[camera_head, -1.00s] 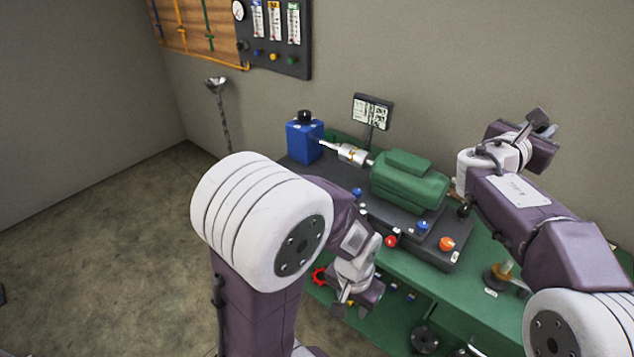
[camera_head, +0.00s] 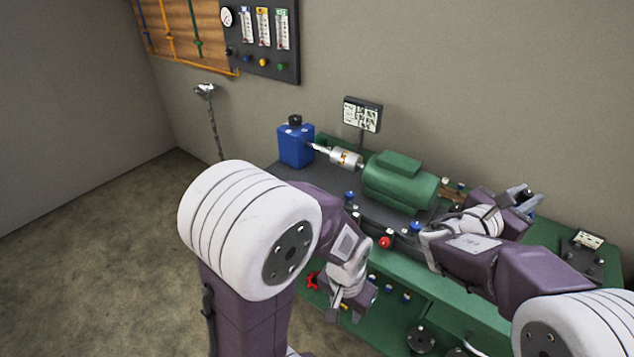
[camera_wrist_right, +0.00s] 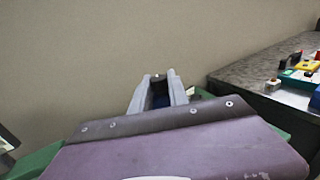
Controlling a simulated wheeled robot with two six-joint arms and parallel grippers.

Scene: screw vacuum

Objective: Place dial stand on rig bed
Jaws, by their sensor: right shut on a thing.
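The rig bed (camera_head: 312,183) is the dark grey platform on the green bench, carrying a green motor (camera_head: 402,180). My right gripper (camera_head: 525,196) is past the motor's right end, above the bench's right part. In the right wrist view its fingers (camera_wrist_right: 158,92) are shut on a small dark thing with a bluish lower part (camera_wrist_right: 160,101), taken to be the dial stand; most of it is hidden. My left gripper (camera_head: 347,308) hangs low in front of the bench, near a red handwheel (camera_head: 313,281); its finger gap is unclear.
A blue box (camera_head: 296,146) and a silver coupling (camera_head: 346,159) are left of the motor. A small display (camera_head: 362,114) stands behind. A black labelled unit (camera_head: 583,254) is on the right of the bench. My right forearm covers part of the bench.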

